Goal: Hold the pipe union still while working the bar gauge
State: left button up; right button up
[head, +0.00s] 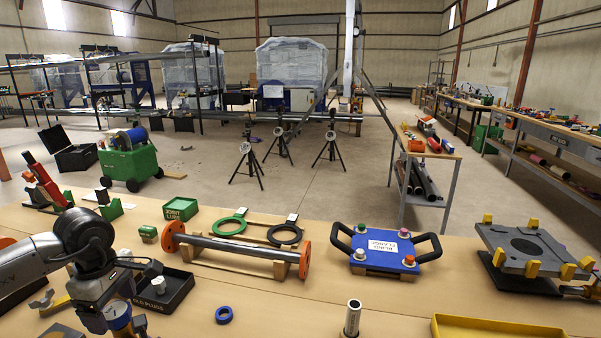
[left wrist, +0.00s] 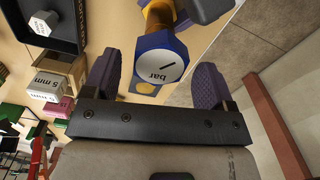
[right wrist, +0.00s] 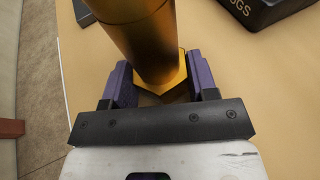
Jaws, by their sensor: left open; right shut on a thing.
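The bar gauge (left wrist: 160,62), a blue hexagonal body with a white dial marked "bar", sits between the fingers of my left gripper (left wrist: 157,72). The fingers are open, with a gap on each side of the gauge. In the head view the gauge (head: 118,308) shows at the lower left beside my left arm. The brass-coloured pipe union (right wrist: 150,40), a thick cylinder with a hexagonal part, is between the fingers of my right gripper (right wrist: 160,82). They are shut on its hexagonal part. My right gripper does not show clearly in the head view.
A black old-plugs tray (head: 178,295) stands beside the gauge. A pipe with orange flanges (head: 240,248) lies on a wooden stand behind. A blue plate with black handles (head: 385,248) is at the centre right. A blue ring (head: 223,315) lies on open tabletop.

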pick_arm(q)
jog(key=shift+f, duration=0.55)
